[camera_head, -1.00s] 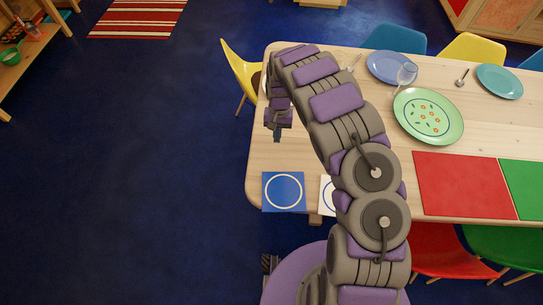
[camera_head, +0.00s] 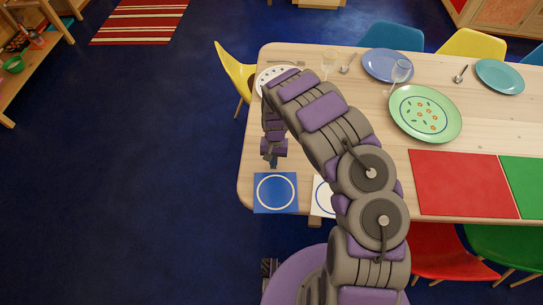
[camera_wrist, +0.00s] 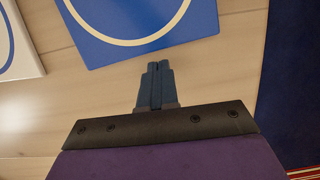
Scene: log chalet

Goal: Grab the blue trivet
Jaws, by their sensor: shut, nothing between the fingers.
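The blue trivet (camera_head: 275,204) is a flat blue square with a pale ring. It lies at the near left corner of the wooden table (camera_head: 262,140), and it also shows at the top of the wrist view (camera_wrist: 185,44). My gripper (camera_head: 273,163) is just beyond the trivet's far edge in the head view. In the wrist view my gripper (camera_wrist: 155,64) has its two dark blue fingers together with nothing between them. The fingertips appear close to the trivet's edge; I cannot tell whether they touch it.
A white trivet with a blue ring (camera_head: 321,197) lies just right of the blue one, partly behind my arm. A red mat (camera_head: 462,183), a green plate (camera_head: 425,114) and a blue plate (camera_head: 388,66) lie further right. A yellow chair (camera_head: 235,68) stands at the table's left side.

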